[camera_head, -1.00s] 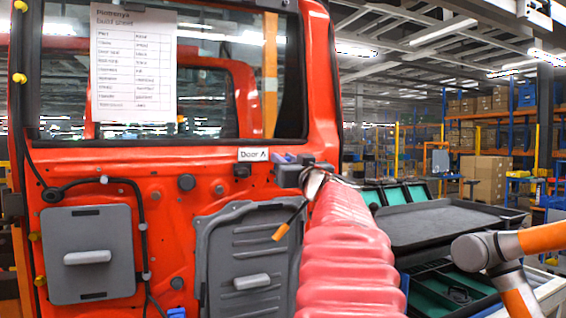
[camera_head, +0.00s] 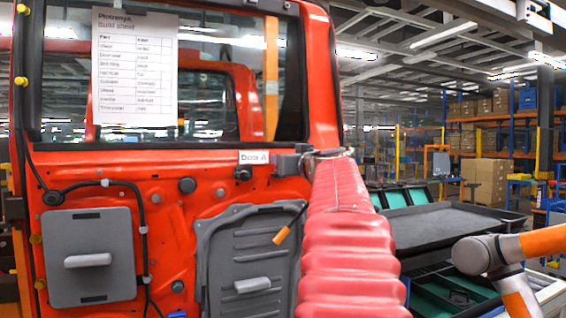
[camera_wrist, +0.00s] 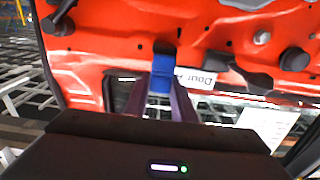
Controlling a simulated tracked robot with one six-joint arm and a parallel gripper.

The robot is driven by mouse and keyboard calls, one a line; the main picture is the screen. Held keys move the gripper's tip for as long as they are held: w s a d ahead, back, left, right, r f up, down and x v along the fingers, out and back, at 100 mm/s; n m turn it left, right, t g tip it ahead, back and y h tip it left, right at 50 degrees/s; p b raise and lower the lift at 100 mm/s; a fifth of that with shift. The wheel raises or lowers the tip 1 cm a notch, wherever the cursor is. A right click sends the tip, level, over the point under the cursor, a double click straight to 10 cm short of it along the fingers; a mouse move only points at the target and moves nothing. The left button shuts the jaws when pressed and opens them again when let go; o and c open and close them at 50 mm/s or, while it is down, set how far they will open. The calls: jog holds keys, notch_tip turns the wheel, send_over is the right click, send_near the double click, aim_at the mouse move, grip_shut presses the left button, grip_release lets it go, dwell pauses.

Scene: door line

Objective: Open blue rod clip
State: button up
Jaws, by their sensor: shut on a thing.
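The blue rod clip (camera_wrist: 162,70) stands upright in the middle of the wrist view, against the red door panel. My gripper (camera_wrist: 160,88) has its two purple fingers on either side of it, shut on the clip. In the head view my gripper (camera_head: 288,163) is at the upper right of the door, just right of the "Door A" label (camera_head: 253,157). There the clip is hidden by the gripper. Whether the clip is open or closed cannot be told.
The red door (camera_head: 165,215) carries grey covers, black cable and a paper build sheet (camera_head: 134,68). A black tray (camera_head: 440,225) stands to the right, with green-lined bins below. An orange and grey robot arm (camera_head: 490,255) is at the lower right.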

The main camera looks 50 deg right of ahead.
jog(key=shift+w+a+r, duration=0.15)
jog(key=shift+a, duration=0.05)
jog(key=o, duration=1.1)
jog(key=shift+d, duration=0.1)
jog(key=shift+c, duration=0.2)
jog(key=v, duration=1.4)
jog(key=shift+w, duration=0.15)
